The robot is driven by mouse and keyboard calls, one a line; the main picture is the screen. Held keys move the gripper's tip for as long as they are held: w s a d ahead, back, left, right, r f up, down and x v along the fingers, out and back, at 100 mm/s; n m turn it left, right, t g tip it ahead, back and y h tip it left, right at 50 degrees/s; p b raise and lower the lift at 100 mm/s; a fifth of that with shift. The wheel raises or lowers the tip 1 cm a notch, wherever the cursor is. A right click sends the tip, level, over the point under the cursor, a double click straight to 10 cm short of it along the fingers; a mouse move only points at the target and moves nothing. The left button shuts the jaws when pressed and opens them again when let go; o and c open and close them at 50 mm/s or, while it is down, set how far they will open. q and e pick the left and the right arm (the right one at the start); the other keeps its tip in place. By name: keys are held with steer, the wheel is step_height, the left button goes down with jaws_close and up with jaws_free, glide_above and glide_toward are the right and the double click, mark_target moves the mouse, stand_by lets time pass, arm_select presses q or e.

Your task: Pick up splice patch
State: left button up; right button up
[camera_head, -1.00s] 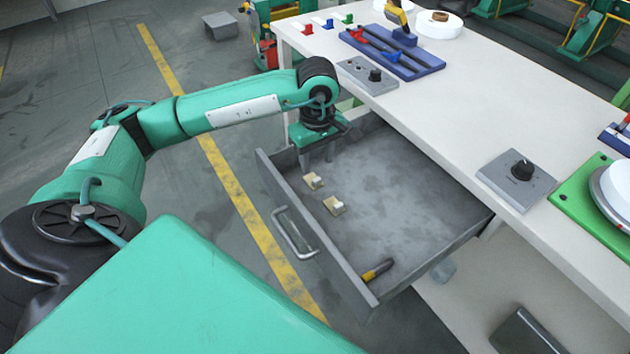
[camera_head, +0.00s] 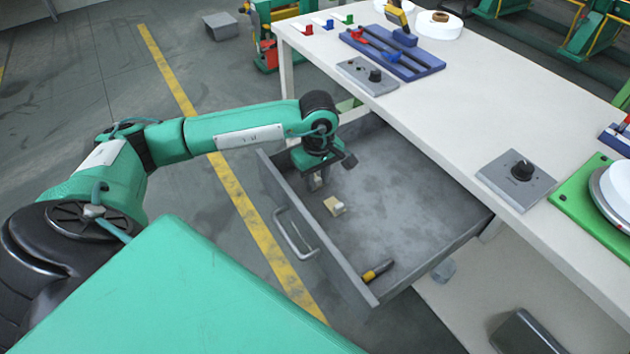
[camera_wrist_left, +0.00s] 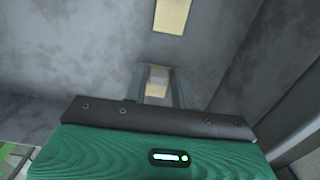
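Two small beige splice patches lie in the open grey drawer (camera_head: 400,195). One splice patch (camera_head: 335,206) is in plain sight on the drawer floor, and it also shows at the top of the left wrist view (camera_wrist_left: 172,14). The other patch (camera_wrist_left: 157,82) shows between the fingers of my left gripper (camera_head: 318,181). In the head view the gripper hides it. My left gripper points down inside the drawer, its fingers apart, one on each side of this patch. I cannot make out firm contact. My right gripper is in neither view.
The drawer's front wall with its handle (camera_head: 295,237) stands left of the gripper. A yellow-and-black tool (camera_head: 377,270) lies at the drawer's near end. The white tabletop (camera_head: 440,110) overhangs the drawer's right side and carries control boxes. The middle of the drawer is clear.

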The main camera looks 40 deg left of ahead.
arm_select(q)
steer(key=c, duration=0.4)
